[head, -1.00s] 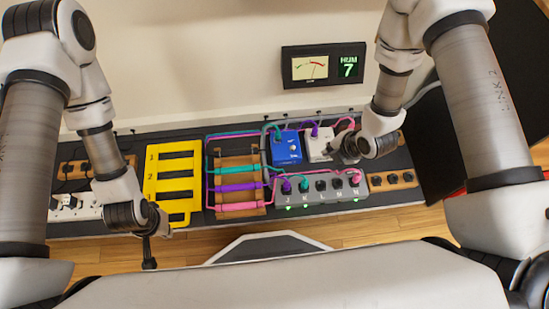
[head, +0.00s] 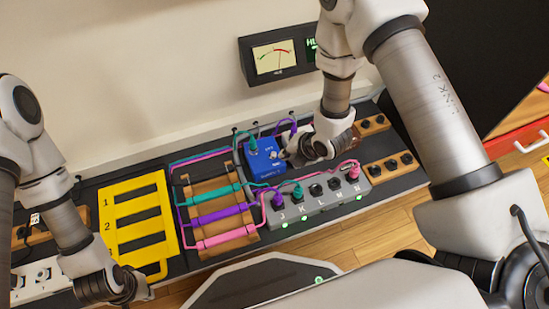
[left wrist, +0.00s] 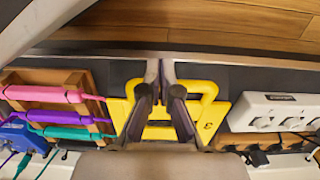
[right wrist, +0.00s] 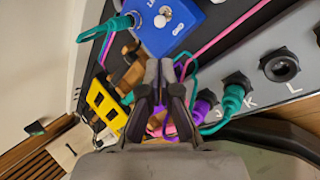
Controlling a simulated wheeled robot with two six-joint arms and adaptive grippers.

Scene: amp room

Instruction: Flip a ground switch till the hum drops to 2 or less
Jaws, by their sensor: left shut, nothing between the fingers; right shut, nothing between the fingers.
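The blue pedal (head: 266,160) stands behind the grey jack box (head: 320,204); its small toggle and knob show in the right wrist view (right wrist: 165,35). My right gripper (head: 288,157) is shut and empty, its tips close to the blue pedal's right side; I cannot tell whether they touch. The right gripper and wrist hide the white pedal. In the right wrist view its closed fingers (right wrist: 158,65) lie just below the blue pedal. The hum display (head: 311,46) is mostly covered by my right arm, its number hidden. My left gripper (left wrist: 166,68) is shut and empty over the yellow frame.
The yellow slotted frame (head: 106,214) and a wooden rack (head: 191,187) with pink, purple and teal cables lie left of the jack box. A white power strip (left wrist: 275,113) is beside the frame. Wooden blocks with black jacks (head: 374,175) lie right. A needle meter (head: 273,58) hangs behind.

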